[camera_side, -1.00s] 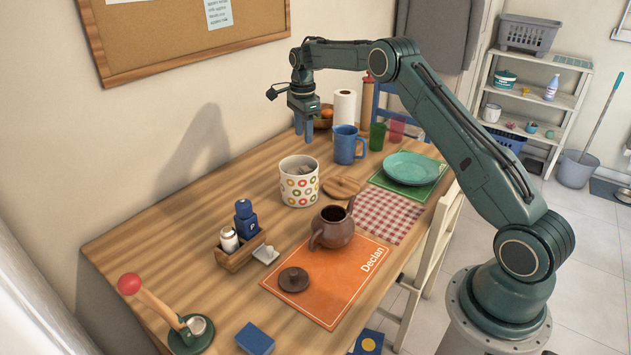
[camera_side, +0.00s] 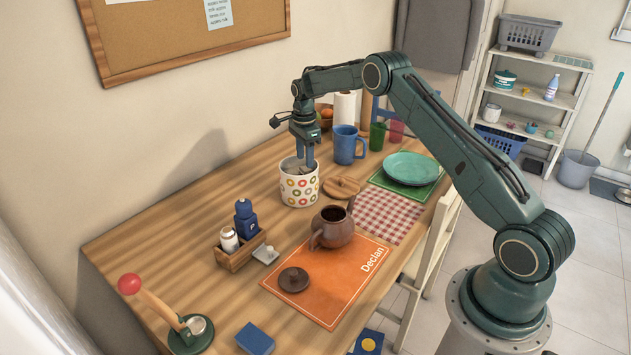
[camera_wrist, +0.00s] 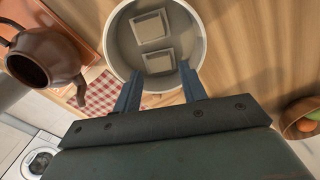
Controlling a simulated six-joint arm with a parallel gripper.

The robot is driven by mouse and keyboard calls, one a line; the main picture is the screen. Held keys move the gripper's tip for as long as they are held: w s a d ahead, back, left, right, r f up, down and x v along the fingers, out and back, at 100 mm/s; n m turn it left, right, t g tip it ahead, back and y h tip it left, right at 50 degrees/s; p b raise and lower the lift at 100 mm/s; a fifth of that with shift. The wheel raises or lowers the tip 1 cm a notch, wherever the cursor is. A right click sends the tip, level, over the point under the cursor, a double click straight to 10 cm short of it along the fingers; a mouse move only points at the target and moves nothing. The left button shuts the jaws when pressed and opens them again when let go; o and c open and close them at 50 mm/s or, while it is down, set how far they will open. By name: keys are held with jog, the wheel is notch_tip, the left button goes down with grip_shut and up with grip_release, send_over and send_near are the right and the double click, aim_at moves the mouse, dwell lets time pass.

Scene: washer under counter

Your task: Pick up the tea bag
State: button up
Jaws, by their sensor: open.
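The wrist view shows two pale square packets, which look like tea bags, lying inside a round canister: one tea bag (camera_wrist: 152,27) farther from my gripper and another tea bag (camera_wrist: 158,61) nearer. The canister (camera_side: 299,191) is white with coloured rings and stands open on the table; its rim (camera_wrist: 117,58) also shows in the wrist view. My gripper (camera_side: 305,160) points down over the canister's mouth, with its fingertips at about rim height. In the wrist view my gripper (camera_wrist: 160,82) is open and empty, its fingers apart near the canister's near edge.
A wooden lid (camera_side: 341,187) lies just right of the canister. A brown teapot (camera_side: 333,229) stands in front, on an orange placemat (camera_side: 340,284). A blue mug (camera_side: 347,146) stands behind to the right.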

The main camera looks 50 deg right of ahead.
aim_at(306, 169)
jog(key=shift+s+f, duration=0.1)
jog(key=shift+f, duration=1.75)
jog(key=c, duration=0.6)
